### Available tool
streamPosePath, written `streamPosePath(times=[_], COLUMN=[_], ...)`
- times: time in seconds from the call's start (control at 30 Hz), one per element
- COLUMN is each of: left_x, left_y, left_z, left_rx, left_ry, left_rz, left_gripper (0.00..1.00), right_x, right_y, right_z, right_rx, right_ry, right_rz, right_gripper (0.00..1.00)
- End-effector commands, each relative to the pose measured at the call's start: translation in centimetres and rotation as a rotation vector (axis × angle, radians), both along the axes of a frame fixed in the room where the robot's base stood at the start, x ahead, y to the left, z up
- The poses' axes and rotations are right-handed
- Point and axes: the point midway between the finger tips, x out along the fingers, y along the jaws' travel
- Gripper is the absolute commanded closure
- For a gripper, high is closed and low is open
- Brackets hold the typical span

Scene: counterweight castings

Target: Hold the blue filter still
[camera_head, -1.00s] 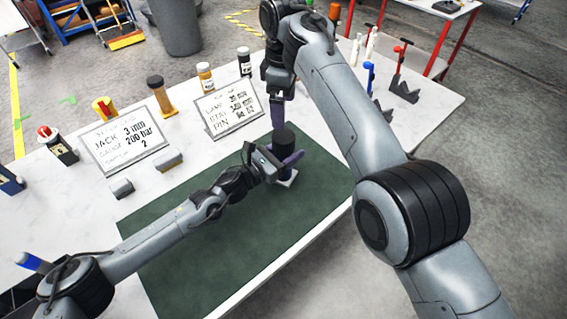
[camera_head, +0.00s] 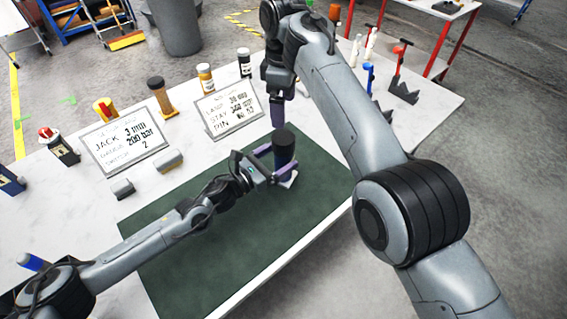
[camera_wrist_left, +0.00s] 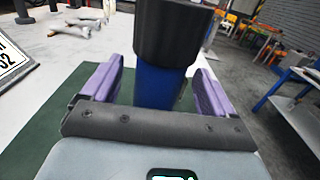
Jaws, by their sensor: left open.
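The blue filter (camera_wrist_left: 156,86) stands upright with a wide black top (camera_head: 284,139). In the left wrist view the filter shows between the open fingers (camera_wrist_left: 158,70), with gaps on both sides. My right gripper (camera_head: 277,112) hangs pointing down just behind the filter; its finger opening cannot be made out.
The green mat (camera_head: 215,245) is clear in front. Two sign boards (camera_head: 124,143) (camera_head: 229,108) and two small grey blocks (camera_head: 122,189) (camera_head: 169,160) lie behind and left. Bottles (camera_head: 205,77) line the back; red-handled (camera_head: 402,80) and blue-handled tools stand at the right.

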Motion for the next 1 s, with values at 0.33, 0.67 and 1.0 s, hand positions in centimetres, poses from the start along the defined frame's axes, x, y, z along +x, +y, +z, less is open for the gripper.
streamPosePath(times=[0.33,0.67,1.0], left_x=[-3.6,-4.6,-4.6], left_y=[4.3,5.4,5.4], left_z=[0.0,0.0,0.0], left_rx=[0.0,0.0,0.0], left_ry=[0.001,0.0,0.0], left_rz=[0.002,0.0,0.001], left_gripper=[0.13,0.13,0.13], right_x=[0.0,0.0,0.0], right_y=[0.0,0.0,0.0], right_z=[0.7,0.8,0.8], right_rx=[0.0,0.0,0.0], right_ry=[0.0,0.0,0.0], right_rz=[0.0,0.0,0.0], right_gripper=[0.05,0.05,0.05])
